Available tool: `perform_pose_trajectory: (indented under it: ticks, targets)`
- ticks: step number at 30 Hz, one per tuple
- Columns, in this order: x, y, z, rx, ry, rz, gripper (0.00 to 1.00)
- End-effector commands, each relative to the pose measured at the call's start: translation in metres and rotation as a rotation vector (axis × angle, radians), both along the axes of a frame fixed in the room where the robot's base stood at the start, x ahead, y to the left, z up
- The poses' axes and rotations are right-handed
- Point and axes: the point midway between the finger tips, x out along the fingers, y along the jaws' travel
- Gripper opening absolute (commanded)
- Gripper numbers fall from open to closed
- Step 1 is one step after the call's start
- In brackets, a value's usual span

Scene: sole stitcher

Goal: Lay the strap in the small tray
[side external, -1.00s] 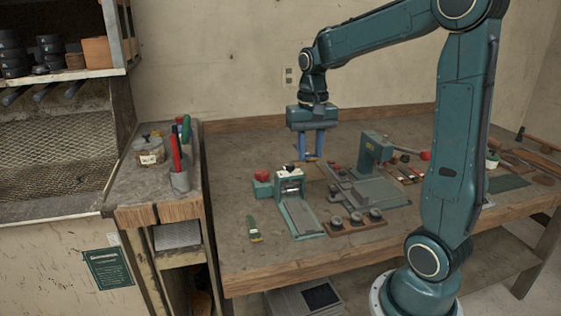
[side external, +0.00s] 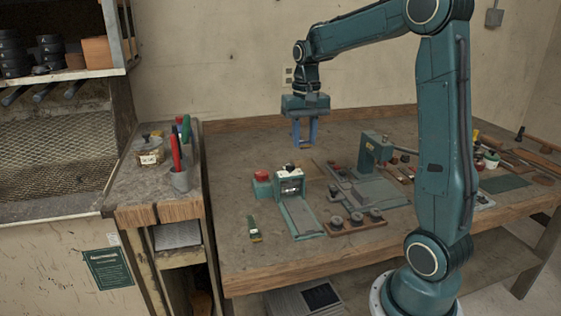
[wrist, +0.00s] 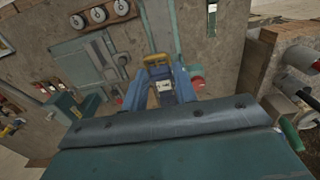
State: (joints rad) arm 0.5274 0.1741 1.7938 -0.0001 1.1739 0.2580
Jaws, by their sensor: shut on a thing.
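My gripper (side external: 304,146) hangs above the bench, behind the small teal stitching device, with its blue fingers pointing down. It is shut on a small tan-brown piece, likely the strap (side external: 304,148), held clear of the bench top. In the wrist view the strap (wrist: 157,62) shows as a short yellow-brown piece between the fingertips of my gripper (wrist: 158,70). I cannot pick out the small tray with certainty in either view.
The teal device (side external: 298,206) with a metal plate stands below, beside a red button (side external: 260,176). A brown holder with round knobs (side external: 357,221) lies right of it. A taller teal press (side external: 374,152) stands further right.

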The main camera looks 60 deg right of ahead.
Motion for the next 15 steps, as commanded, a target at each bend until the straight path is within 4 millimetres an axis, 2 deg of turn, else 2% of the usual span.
perform_pose_trajectory:
  ticks: [6, 15]
  targets:
    - [0.026, -0.041, 0.004, -0.001, -0.001, -0.003, 0.03]
    - [0.052, -0.098, 0.005, 0.000, 0.000, -0.003, 0.03]
